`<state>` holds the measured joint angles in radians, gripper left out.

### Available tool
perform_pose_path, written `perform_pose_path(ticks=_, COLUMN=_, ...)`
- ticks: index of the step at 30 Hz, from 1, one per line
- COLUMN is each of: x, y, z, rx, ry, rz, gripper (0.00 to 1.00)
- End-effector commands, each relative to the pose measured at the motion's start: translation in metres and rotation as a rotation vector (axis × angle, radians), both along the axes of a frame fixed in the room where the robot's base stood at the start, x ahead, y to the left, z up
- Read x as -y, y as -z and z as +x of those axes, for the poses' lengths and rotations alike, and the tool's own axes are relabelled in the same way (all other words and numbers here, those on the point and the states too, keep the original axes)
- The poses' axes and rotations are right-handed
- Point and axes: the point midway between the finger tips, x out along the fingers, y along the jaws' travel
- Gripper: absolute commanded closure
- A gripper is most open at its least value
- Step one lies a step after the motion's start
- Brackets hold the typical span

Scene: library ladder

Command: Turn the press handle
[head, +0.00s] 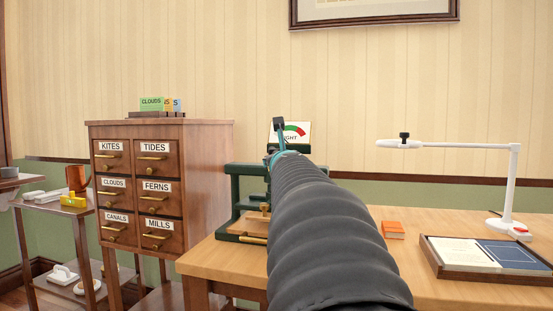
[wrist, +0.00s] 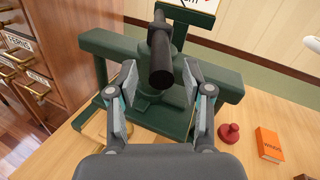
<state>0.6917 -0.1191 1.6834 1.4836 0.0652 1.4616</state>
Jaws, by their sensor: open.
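The dark green press (head: 245,190) stands on the wooden desk, partly hidden behind my arm in the head view. In the wrist view the press frame (wrist: 230,82) spans the middle. Its dark bar-shaped handle (wrist: 160,62) rises from the press centre and points toward the camera. My gripper (wrist: 160,80) is open, with one finger on each side of the handle and a visible gap to both. In the head view my arm hides most of the handle and gripper. A gauge card (head: 296,132) with a red and green dial stands behind the press.
A card-drawer cabinet (head: 205,180) stands left of the desk (head: 410,270). On the desk are an orange book (head: 393,230), a red knob-like stamp (wrist: 229,133), a tray (head: 440,268) with papers and a white lamp (head: 511,180).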

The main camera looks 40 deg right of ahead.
Motion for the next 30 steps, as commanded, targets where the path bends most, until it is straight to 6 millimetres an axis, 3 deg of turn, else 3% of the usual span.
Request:
perform_pose_path(ticks=6, x=-0.023, y=0.000, z=-0.032, rx=0.001, ry=0.000, rz=-0.002, gripper=0.49)
perform_pose_path(ticks=12, x=-0.035, y=0.000, z=-0.048, rx=0.000, ry=0.000, rz=0.000, gripper=0.49)
perform_pose_path(ticks=30, x=-0.039, y=0.000, z=-0.054, rx=0.000, ry=0.000, rz=0.000, gripper=0.49)
